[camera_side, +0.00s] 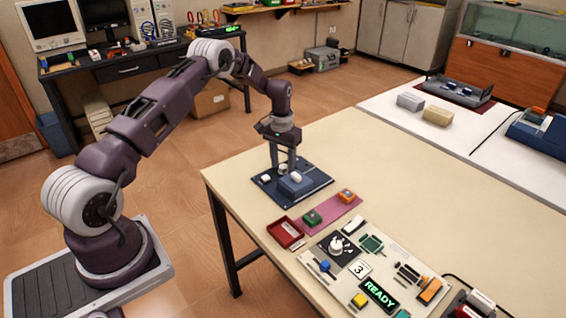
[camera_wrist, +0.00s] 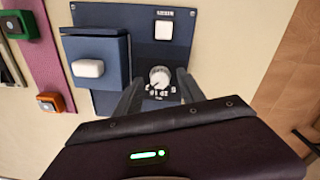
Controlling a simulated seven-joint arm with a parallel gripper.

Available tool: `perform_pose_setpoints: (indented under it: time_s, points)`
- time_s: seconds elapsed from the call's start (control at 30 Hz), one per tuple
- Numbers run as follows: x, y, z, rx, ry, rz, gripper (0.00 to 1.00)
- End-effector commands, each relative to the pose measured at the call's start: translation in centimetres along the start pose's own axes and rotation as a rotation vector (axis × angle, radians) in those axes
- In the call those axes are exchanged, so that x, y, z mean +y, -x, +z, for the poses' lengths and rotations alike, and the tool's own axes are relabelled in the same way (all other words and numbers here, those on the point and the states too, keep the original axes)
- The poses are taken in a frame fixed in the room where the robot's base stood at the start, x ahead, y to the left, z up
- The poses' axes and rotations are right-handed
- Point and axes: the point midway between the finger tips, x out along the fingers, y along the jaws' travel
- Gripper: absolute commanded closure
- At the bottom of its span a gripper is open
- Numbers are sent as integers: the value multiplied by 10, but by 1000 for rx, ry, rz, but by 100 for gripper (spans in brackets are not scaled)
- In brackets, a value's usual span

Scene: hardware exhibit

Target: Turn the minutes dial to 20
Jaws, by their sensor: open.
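A white round dial (camera_wrist: 160,76) with small markings around it sits on a dark blue panel (camera_wrist: 105,15). I cannot read its setting; the lettering is too small. My gripper (camera_wrist: 158,82) is open, with one finger at each side of the dial. I cannot tell whether the fingers touch it. In the side view my gripper (camera_side: 283,160) points down over the blue panel (camera_side: 312,190) and partly covers the dial. A raised blue box (camera_wrist: 95,50) with a white button (camera_wrist: 88,69) is left of the dial. A white square button (camera_wrist: 163,30) is above it.
A magenta strip with green (camera_side: 312,217) and orange (camera_side: 347,195) blocks lies beside the panel, near a red tray (camera_side: 285,232). A pale board with another white knob (camera_side: 337,244) and a READY display (camera_side: 379,293) is in front. The table behind the panel is clear.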

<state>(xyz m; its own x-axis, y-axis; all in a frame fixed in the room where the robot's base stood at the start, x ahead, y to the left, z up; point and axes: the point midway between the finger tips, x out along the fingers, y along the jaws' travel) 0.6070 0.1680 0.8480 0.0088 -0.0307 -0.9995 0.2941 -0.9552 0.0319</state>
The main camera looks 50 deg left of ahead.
Motion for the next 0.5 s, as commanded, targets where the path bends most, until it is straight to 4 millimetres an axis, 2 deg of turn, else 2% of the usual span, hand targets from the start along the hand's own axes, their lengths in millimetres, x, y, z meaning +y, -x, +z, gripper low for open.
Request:
perform_pose_setpoints:
  time_s: [0.1, 0.33, 0.5]
  points:
    - [0, 7, 0, 2, 0, 0, 53]
    - [0, 54, -1, 4, -1, -1, 53]
    - [0, 70, 0, 0, 0, 0, 53]
